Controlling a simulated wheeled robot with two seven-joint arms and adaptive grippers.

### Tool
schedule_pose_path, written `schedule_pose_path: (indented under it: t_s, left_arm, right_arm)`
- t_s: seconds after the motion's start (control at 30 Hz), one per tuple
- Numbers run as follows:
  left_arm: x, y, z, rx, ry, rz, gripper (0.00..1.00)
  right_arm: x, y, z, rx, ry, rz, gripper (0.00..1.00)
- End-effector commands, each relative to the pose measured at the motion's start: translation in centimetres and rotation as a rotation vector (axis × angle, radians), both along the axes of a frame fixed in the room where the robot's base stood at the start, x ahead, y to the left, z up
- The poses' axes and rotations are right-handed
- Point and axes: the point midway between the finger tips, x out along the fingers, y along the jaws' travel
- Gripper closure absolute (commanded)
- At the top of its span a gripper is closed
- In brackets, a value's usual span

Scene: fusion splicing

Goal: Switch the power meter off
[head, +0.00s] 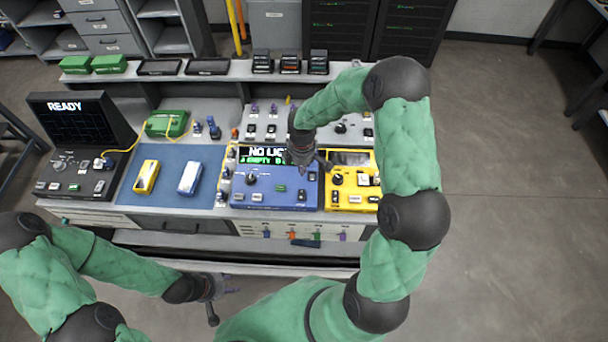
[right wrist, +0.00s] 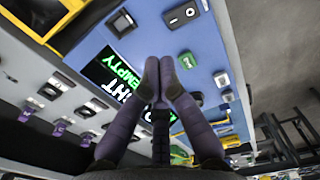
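The blue bench unit (head: 270,199) has a lit screen (head: 262,155) with "NO LI…" and a green "EMPTY" line; I take it as the power meter, though no name label is legible. It also shows in the right wrist view (right wrist: 210,45), with a black rocker switch (right wrist: 183,15) and a green button (right wrist: 187,61). My right gripper (head: 303,158) hangs over the right part of its screen and hides some text. In the right wrist view its fingertips (right wrist: 160,64) are together with nothing visible between them. My left gripper (head: 222,304) is open and empty, in front of the bench.
A yellow unit (head: 350,202) with a dark screen stands right of the blue one. On the blue mat (head: 168,200) lie a yellow handheld (head: 146,177) and a blue-and-white one (head: 190,178). A black unit (head: 78,183) with a "READY" monitor (head: 80,124) stands at left. Floor to the right is clear.

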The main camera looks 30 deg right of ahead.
Motion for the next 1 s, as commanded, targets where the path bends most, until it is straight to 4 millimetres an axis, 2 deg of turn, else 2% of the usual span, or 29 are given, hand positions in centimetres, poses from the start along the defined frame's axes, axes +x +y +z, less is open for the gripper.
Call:
schedule_pose_path:
  t_s: [0.03, 0.2, 0.4, 1.0]
  left_arm:
    - [0.0, 0.0, 0.1, 0.000, 0.000, 0.001, 0.60]
    - [0.0, 0.0, 0.4, 0.000, 0.000, 0.001, 0.60]
    - [0.0, 0.0, 0.5, 0.000, 0.000, 0.001, 0.60]
    - [0.0, 0.0, 0.5, 0.000, 0.000, 0.001, 0.60]
  right_arm:
    - [0.2, 0.0, 1.2, 0.000, -0.005, 0.000, 1.00]
    - [0.5, -0.3, 4.0, 0.000, -0.004, 0.001, 1.00]
    - [0.7, -0.4, 5.8, 0.000, -0.001, 0.002, 1.00]
    - [0.7, -0.4, 6.1, 0.001, -0.001, 0.001, 1.00]
